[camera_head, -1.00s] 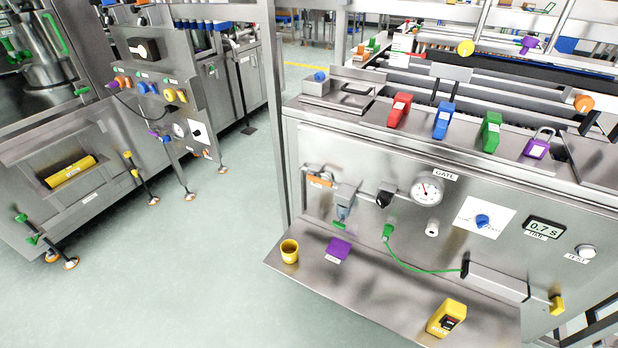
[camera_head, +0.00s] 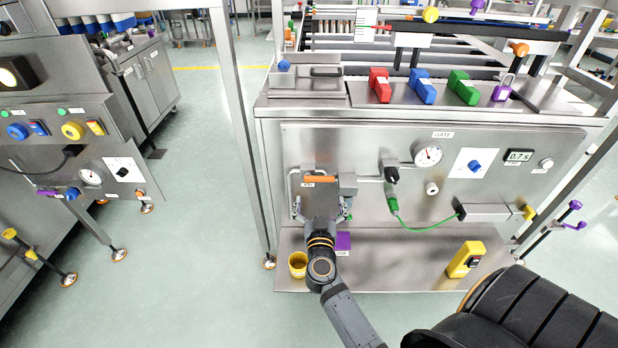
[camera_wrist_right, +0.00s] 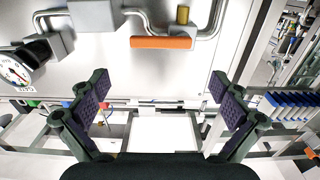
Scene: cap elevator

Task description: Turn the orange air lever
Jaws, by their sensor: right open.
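The orange air lever (camera_head: 319,179) is a flat bar lying horizontal on the pipework at the left of the steel front panel. It also shows in the right wrist view (camera_wrist_right: 161,42), near the top middle, with a brass-coloured fitting (camera_wrist_right: 182,15) beside it. My right gripper (camera_head: 322,207) is in front of the panel, just below the lever in the head view. In the right wrist view its two fingers (camera_wrist_right: 160,95) are spread wide with nothing between them, apart from the lever. My left gripper is not in view.
The pressure gauge (camera_head: 428,153) and black knob (camera_head: 391,174) are to the right on the panel. A yellow cup (camera_head: 298,264), a purple block (camera_head: 343,240) and a yellow device (camera_head: 466,259) stand on the lower shelf (camera_head: 400,277). A steel post (camera_head: 240,130) stands left of the panel.

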